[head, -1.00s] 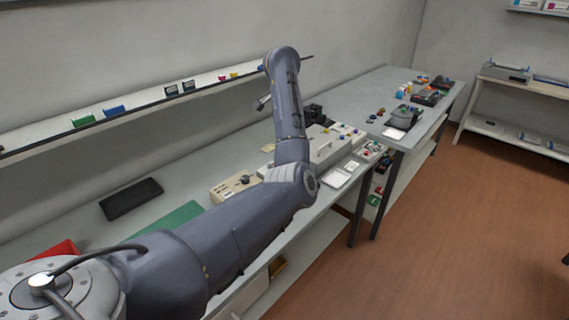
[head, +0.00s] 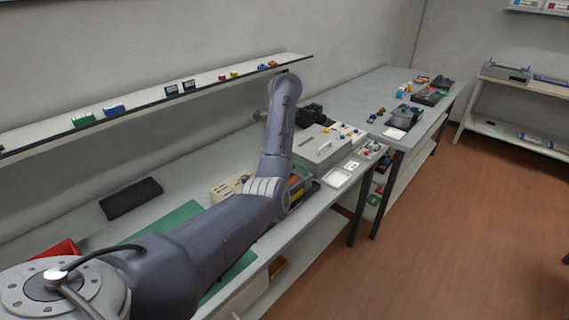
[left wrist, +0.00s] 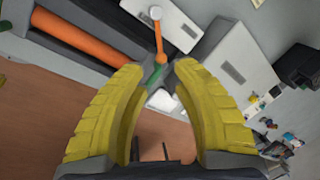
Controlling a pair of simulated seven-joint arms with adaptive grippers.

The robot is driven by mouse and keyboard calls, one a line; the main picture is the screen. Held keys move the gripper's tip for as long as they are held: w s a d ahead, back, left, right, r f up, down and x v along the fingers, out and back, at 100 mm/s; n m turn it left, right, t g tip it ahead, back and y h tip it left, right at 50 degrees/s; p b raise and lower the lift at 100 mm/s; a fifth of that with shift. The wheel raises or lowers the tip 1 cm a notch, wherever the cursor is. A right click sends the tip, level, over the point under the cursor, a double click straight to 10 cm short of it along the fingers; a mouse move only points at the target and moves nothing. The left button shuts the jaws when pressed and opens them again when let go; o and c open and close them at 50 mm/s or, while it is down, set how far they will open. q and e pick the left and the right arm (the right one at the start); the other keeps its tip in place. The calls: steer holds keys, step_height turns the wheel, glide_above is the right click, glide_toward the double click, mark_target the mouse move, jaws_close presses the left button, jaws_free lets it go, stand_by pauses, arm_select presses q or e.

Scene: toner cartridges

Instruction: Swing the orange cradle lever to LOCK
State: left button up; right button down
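The orange cradle lever (left wrist: 158,40) shows in the left wrist view, with a pale pivot cap at its top end and a rounded orange free end. It sits beside a dark cradle (left wrist: 58,45) holding a long orange cylinder (left wrist: 92,40). My left gripper (left wrist: 162,72) has yellow fingers standing apart with nothing between them. The lever's free end lies just beyond the fingertips, near the gap; I cannot tell whether they touch. In the head view my arm hides the left gripper and the lever; part of the orange cylinder (head: 295,184) shows beside the arm. LOCK marking is not readable.
A white tray (head: 337,178) lies near the bench's front edge. A green mat (head: 180,222) and a black pad (head: 131,198) lie left. A shelf (head: 150,104) runs above the bench.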

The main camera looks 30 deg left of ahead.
arm_select(q)
steer(key=f, duration=0.3)
steer(key=w+f, duration=0.1)
steer(key=f, duration=0.2)
steer(key=a+f, duration=0.1)
steer(key=f, duration=0.2)
steer(key=shift+w+f, duration=0.2)
steer(key=shift+w, duration=0.05)
jaws_close()
